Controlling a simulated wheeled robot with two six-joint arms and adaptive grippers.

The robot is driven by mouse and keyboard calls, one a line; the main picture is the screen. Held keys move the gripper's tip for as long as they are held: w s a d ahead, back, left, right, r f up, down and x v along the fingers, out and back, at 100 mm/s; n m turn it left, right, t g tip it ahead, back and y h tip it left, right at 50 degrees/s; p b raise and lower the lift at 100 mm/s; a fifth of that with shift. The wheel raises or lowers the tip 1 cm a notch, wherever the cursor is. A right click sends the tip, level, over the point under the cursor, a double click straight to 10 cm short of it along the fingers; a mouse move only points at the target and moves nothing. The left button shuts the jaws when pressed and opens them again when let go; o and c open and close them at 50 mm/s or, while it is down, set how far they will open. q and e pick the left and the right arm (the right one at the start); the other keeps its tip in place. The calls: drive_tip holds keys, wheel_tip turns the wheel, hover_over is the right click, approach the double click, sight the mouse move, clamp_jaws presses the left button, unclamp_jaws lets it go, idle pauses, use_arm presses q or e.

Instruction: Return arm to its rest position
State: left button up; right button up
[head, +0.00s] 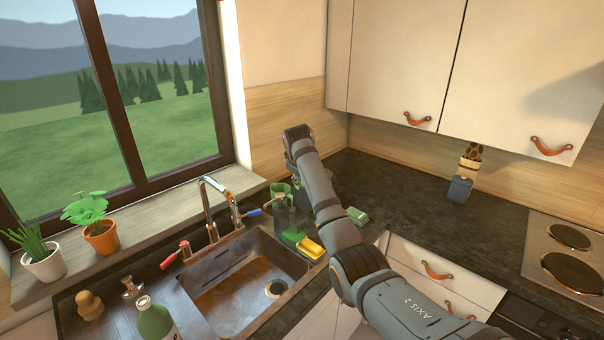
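My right arm reaches in from the lower right over the counter, with its elbow raised beside the sink. Its far end points down behind the forearm, near the sink's back right corner. A dark shape there (287,215) may be my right gripper, but its fingers cannot be made out, so I cannot tell whether it is open or holds anything. My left arm and gripper are out of view.
A sink (225,285) with a tap (209,205) lies left of my arm. Cabinets with leather pulls (417,120) hang above. The counter's back middle (410,190) is clear.

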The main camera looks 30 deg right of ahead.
drive_tip(key=shift+v, duration=1.2)
